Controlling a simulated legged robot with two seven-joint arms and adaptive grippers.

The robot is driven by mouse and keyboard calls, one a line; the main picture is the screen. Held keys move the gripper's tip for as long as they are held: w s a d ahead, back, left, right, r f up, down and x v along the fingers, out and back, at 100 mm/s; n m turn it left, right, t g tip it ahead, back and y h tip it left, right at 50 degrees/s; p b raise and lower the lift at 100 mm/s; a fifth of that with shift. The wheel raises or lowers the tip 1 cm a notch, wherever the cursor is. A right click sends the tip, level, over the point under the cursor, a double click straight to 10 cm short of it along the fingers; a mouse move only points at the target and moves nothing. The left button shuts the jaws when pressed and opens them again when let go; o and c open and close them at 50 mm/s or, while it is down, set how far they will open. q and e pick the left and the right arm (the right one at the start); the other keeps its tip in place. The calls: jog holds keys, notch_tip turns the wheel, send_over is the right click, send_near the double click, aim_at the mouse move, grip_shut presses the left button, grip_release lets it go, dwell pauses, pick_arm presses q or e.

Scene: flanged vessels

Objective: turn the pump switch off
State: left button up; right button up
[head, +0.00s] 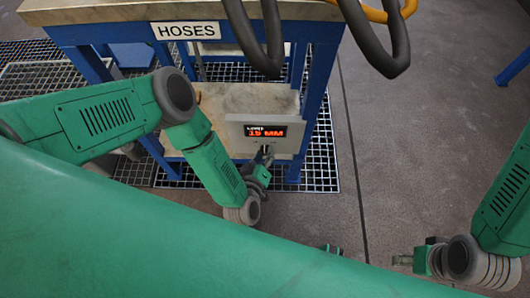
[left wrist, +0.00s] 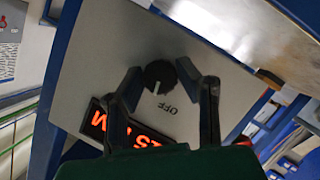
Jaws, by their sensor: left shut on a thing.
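The pump switch is a black round knob (left wrist: 160,75) with a white pointer mark, on a pale panel (left wrist: 100,50). The word OFF is printed beside it, and the pointer mark does not clearly line up with it. My left gripper (left wrist: 161,72) has one finger on each side of the knob and is shut on it. In the head view my left gripper (head: 265,158) is at the panel (head: 284,141), below its red display, and hides the knob. My right gripper (head: 410,260) is at the lower right, away from the panel; its jaws are too small to read.
A blue-framed bench (head: 316,95) labelled HOSES stands around the panel. Dark hoses (head: 375,45) hang over its front edge, with a yellow hose (head: 378,14) nearby. Metal grating (head: 325,165) lies under the bench. The grey floor to the right is mostly clear.

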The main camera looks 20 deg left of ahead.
pick_arm(q)
jog(key=shift+a+f+n+t+h+b, duration=0.15)
jog(key=shift+n+t+h+b, duration=0.3)
jog(key=shift+n, duration=0.55)
jog(key=shift+n+t+h+b, duration=0.35)
jog(key=shift+n+t+b, duration=0.15)
jog(key=shift+n, duration=0.7)
jog(key=o, duration=1.1)
